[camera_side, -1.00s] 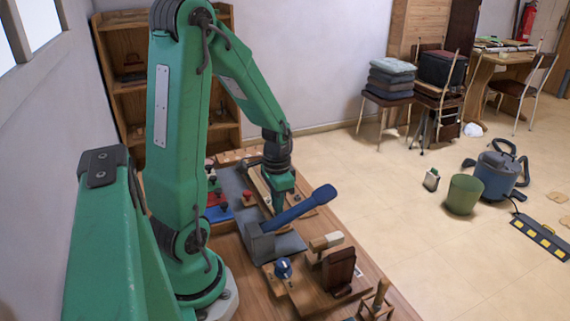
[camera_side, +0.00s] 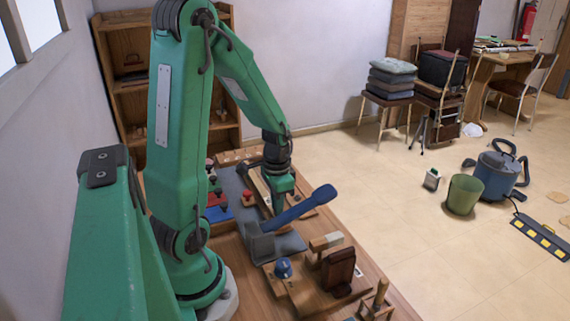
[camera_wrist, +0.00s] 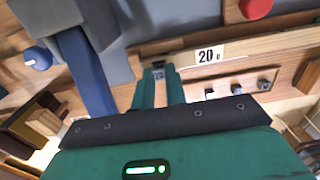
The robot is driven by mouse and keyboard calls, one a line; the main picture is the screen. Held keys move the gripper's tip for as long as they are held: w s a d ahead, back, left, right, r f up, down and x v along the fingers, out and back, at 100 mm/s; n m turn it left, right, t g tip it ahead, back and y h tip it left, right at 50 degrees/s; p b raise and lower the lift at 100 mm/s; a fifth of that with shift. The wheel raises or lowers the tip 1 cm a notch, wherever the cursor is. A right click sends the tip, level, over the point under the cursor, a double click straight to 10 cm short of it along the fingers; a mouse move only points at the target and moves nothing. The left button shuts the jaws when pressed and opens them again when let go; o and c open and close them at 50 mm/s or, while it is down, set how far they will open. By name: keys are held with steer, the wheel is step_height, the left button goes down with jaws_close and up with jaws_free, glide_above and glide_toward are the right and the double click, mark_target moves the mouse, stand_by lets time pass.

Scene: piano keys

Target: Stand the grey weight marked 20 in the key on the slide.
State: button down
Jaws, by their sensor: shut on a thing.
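My gripper (camera_wrist: 158,76) is shut on a small grey piece, apparently the weight (camera_wrist: 158,72), which shows only as a bit between the fingertips. Its mark is not readable. In the side view my gripper (camera_side: 279,207) points down, partly behind the blue lever, and the weight is hidden. A long wooden bar (camera_wrist: 270,42), which looks like the key, runs just beyond the fingertips in the wrist view. I cannot tell whether the weight touches the wood.
A blue lever (camera_side: 308,205) on a grey block stands close in front of my gripper. A wooden fixture with a blue knob (camera_side: 283,268) is nearer the camera. Several dark studs (camera_wrist: 237,89) sit in wood right of the fingers. A red knob (camera_wrist: 256,8) is beyond.

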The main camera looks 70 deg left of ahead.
steer(key=shift+f, duration=0.5)
stand_by(0.7)
steer(key=c, duration=0.9)
jaws_free()
steer(key=shift+c, duration=0.2)
steer(key=shift+r, duration=0.15)
steer(key=shift+r, duration=3.4)
